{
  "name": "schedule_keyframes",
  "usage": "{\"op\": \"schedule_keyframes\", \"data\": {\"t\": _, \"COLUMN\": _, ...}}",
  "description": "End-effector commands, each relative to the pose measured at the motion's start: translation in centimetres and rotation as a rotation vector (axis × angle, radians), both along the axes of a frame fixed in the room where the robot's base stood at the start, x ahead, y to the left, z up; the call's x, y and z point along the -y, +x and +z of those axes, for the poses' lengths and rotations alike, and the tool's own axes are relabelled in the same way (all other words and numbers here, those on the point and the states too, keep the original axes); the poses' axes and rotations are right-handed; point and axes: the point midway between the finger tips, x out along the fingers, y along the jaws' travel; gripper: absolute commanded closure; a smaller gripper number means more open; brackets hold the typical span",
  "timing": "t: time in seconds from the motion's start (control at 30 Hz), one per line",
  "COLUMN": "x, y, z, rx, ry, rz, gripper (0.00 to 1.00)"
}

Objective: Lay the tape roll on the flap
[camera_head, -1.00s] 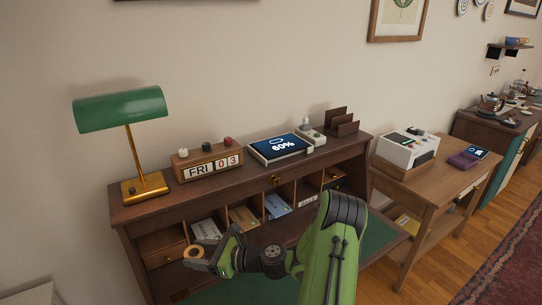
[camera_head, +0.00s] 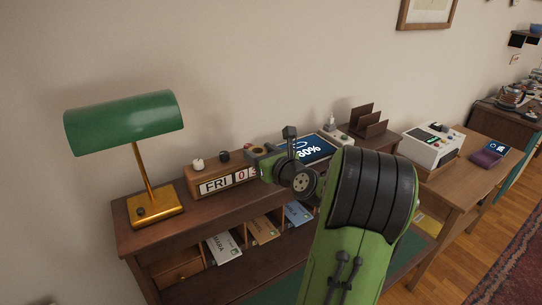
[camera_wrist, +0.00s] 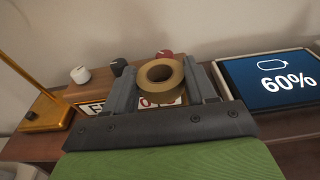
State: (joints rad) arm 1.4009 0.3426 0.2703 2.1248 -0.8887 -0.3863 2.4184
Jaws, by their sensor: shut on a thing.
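The tan tape roll (camera_wrist: 148,76) is held between the two grey fingers of my gripper (camera_wrist: 160,82) in the wrist view, its hole facing up toward the camera. In the head view my gripper (camera_head: 264,158) is raised near the desk's top shelf, in front of the calendar's right end. The tape roll shows there only in small part. The flap is the desk's lowered writing leaf with a green surface (camera_head: 283,288). It lies low in front of the pigeonholes, and my arm covers much of it.
On the desk top (camera_head: 140,238) stand a green lamp (camera_head: 125,122), a block calendar (camera_head: 215,185) with knobs, a tablet reading 60% (camera_wrist: 275,80) and a brown letter rack (camera_head: 368,122). Pigeonholes below hold envelopes (camera_head: 223,248). A side table (camera_head: 458,180) with a white machine (camera_head: 432,145) stands right.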

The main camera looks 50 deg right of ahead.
Motion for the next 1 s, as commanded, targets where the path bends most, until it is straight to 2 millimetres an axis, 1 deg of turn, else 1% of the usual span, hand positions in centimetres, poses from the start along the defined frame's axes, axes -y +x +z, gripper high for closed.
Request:
{"op": "schedule_keyframes", "data": {"t": 0.07, "x": 0.1, "y": -0.1, "z": -1.1, "rx": -0.001, "ry": 0.003, "rz": -0.003, "gripper": 0.73}}
{"op": "schedule_keyframes", "data": {"t": 0.2, "x": 0.1, "y": -0.1, "z": -4.9, "rx": -0.002, "ry": 0.007, "rz": -0.003, "gripper": 0.73}}
{"op": "schedule_keyframes", "data": {"t": 0.37, "x": 0.0, "y": -0.1, "z": -7.0, "rx": -0.001, "ry": 0.003, "rz": 0.000, "gripper": 0.73}}
{"op": "schedule_keyframes", "data": {"t": 0.53, "x": 0.0, "y": -0.2, "z": -10.0, "rx": -0.001, "ry": 0.004, "rz": -0.002, "gripper": 0.73}}
{"op": "schedule_keyframes", "data": {"t": 0.6, "x": 0.0, "y": -0.2, "z": -10.3, "rx": -0.001, "ry": 0.001, "rz": -0.001, "gripper": 0.73}}
{"op": "schedule_keyframes", "data": {"t": 0.77, "x": 0.0, "y": -0.1, "z": -10.0, "rx": -0.001, "ry": -0.001, "rz": -0.001, "gripper": 0.73}}
{"op": "schedule_keyframes", "data": {"t": 0.87, "x": 0.0, "y": -0.1, "z": -10.3, "rx": -0.001, "ry": 0.000, "rz": -0.001, "gripper": 0.73}}
{"op": "schedule_keyframes", "data": {"t": 0.9, "x": 0.0, "y": -0.1, "z": -10.3, "rx": -0.001, "ry": -0.001, "rz": -0.001, "gripper": 0.41}}
{"op": "schedule_keyframes", "data": {"t": 0.97, "x": 0.0, "y": -0.1, "z": -10.2, "rx": -0.001, "ry": -0.001, "rz": -0.001, "gripper": 0.32}}
{"op": "schedule_keyframes", "data": {"t": 1.0, "x": 0.0, "y": -0.1, "z": -10.2, "rx": -0.001, "ry": -0.001, "rz": -0.001, "gripper": 0.26}}
